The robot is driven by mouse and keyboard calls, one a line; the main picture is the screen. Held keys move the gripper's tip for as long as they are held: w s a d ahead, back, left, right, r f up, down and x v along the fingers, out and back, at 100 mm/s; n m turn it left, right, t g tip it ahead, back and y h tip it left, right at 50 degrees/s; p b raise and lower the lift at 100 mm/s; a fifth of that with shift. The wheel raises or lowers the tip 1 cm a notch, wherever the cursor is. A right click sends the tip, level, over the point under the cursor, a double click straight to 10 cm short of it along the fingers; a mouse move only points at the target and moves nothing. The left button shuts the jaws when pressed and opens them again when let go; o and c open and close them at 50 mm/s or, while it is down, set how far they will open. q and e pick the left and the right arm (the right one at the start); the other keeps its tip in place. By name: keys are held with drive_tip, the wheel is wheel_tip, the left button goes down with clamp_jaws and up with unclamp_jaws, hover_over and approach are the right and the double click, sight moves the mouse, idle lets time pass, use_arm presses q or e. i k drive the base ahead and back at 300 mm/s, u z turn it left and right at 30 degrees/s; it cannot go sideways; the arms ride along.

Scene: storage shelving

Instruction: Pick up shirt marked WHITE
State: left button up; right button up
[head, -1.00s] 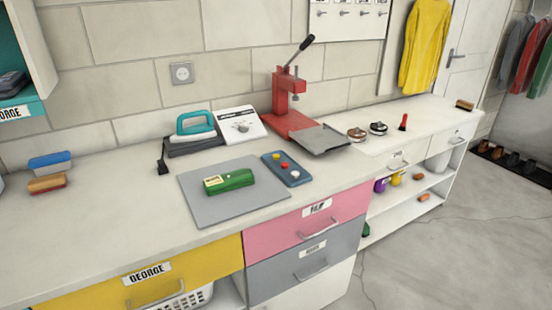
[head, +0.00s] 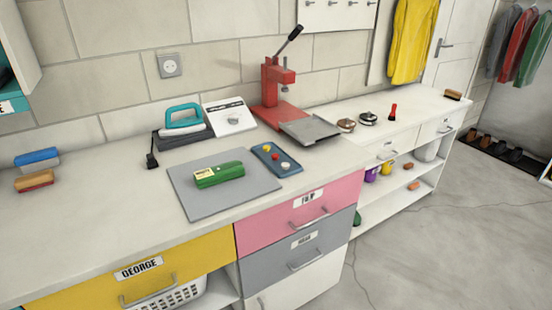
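I see no shirt with a readable WHITE mark. A yellow shirt (head: 413,40) hangs at the back by the door. Grey, red and green garments hang at the far right: the grey one (head: 502,42), the red one (head: 522,46) and the green one (head: 536,52). A drawer label reads GEORGE; the labels on the pink drawer (head: 290,221) and grey drawer (head: 285,253) are too small to read surely. Neither of my grippers is in view.
The counter (head: 90,225) holds a grey mat (head: 205,207) with a green stapler-like block (head: 220,176), an iron (head: 183,121), a red press (head: 270,95) and brushes. Open floor (head: 450,240) lies right of the counter.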

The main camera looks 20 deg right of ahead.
sight(230, 171)
drive_tip(key=z, duration=1.35)
drive_tip(key=i, duration=0.45)
drive_tip(key=u, duration=1.5)
